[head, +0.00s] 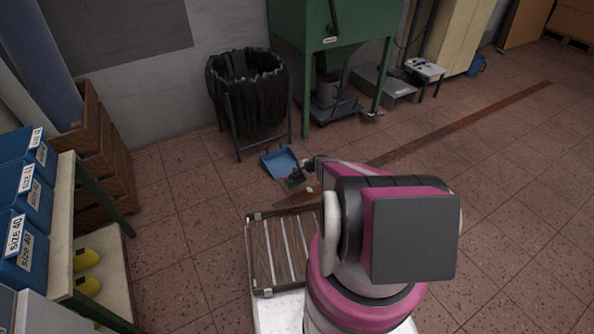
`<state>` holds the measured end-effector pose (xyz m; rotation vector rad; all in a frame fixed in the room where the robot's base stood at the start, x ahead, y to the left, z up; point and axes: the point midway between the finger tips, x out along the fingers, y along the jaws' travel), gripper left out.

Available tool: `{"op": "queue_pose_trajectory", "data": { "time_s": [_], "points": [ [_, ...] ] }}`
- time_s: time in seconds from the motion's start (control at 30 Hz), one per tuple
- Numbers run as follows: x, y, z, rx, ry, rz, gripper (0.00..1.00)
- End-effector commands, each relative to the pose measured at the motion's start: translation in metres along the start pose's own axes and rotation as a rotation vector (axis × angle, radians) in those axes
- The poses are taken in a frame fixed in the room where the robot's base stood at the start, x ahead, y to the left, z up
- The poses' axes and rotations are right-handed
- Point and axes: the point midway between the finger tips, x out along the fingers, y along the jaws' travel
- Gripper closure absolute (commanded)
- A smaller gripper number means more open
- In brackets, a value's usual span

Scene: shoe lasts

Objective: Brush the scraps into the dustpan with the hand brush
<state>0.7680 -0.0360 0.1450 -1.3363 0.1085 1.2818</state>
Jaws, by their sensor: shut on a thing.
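The blue dustpan (281,163) lies on the tiled floor in front of the black bin bag stand. The hand brush (295,180) shows as a small dark green shape just below and right of the dustpan, near the floor. My gripper (307,168) is shut on the hand brush, with its fingers small and partly hidden by my arm. A small pale scrap (309,190) shows on the floor just right of the brush. Other scraps are too small or hidden to make out. I cannot tell whether the bristles touch the floor.
A bin stand with a black bag (247,90) stands behind the dustpan. A green machine on legs (335,30) is behind to the right. A shelf with blue boxes (25,180) is at left. A brown strip (460,122) crosses the floor; the right side is clear.

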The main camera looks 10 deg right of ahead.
Motion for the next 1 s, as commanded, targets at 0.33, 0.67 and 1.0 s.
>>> {"op": "queue_pose_trajectory", "data": {
  "time_s": [0.33,0.67,1.0],
  "points": [
    [0.027,0.017,-0.013,0.0,0.0,0.001,1.0],
    [0.049,0.02,-0.024,-0.001,0.0,0.0,1.0],
    [0.067,-0.005,-0.032,-0.001,0.0,0.001,1.0]
  ]
}}
